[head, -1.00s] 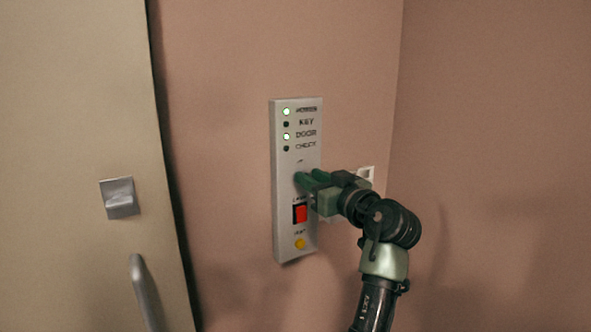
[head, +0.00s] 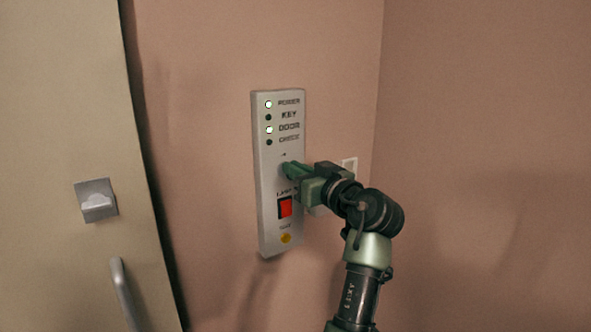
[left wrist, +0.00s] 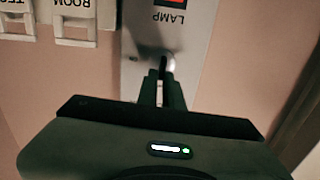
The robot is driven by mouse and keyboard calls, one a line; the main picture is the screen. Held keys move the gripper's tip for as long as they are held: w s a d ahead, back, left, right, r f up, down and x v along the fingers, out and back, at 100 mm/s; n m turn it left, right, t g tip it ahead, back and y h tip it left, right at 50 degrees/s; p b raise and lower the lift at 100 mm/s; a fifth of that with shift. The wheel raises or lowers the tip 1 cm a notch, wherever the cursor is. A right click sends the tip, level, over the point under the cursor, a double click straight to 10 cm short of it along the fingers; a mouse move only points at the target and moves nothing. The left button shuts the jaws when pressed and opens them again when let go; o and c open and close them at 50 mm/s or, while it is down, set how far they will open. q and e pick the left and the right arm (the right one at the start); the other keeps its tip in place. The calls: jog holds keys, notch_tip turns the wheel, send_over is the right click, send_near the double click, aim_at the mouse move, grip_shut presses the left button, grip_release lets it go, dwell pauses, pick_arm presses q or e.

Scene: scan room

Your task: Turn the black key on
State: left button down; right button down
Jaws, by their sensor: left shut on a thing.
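The light grey control panel (head: 266,215) is mounted on the pink wall. My left gripper (head: 288,169) reaches it from the right, at the key switch below the indicator lights. In the left wrist view, my left fingers (left wrist: 159,88) are shut on the black key (left wrist: 170,63) at the round metal lock (left wrist: 160,52). The fingers hide most of the key, and its exact angle cannot be told. The POWER light (head: 268,104) and DOOR light (head: 269,130) are lit. The KEY light (head: 269,117) and CHECK light are dark. My right gripper is not in view.
A red LAMP switch (head: 285,207) and a yellow button (head: 285,239) sit below the key on the panel. A beige door (head: 60,120) with a metal handle (head: 122,290) is at the left. White labelled switches (left wrist: 76,22) are beside the panel.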

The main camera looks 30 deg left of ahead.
pick_arm(q)
jog(key=shift+w+d+f+m+p, duration=0.1)
jog(key=shift+w+f+m+p, duration=0.1)
jog(key=shift+m+p, duration=2.15)
jog(key=shift+w+a+f+m+p, duration=0.2)
jog(key=shift+m+p, duration=0.9)
jog(key=shift+m, duration=2.35)
jog(key=shift+w+d+f+m+p, duration=0.15)
jog(key=shift+w+d+m+p, duration=0.1)
jog(key=shift+m+p, duration=2.1)
pick_arm(e)
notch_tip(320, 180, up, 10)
jog(key=b, duration=0.1)
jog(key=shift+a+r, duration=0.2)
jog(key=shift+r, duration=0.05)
pick_arm(q)
jog(key=shift+m, duration=0.65)
jog(key=c, duration=1.7)
grip_release()
jog(key=shift+o, duration=0.7)
jog(key=shift+a+f, duration=0.25)
jog(key=shift+a, duration=0.1)
jog(key=shift+d, duration=0.1)
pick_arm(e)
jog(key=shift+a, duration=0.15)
pick_arm(q)
jog(key=shift+d, duration=0.1)
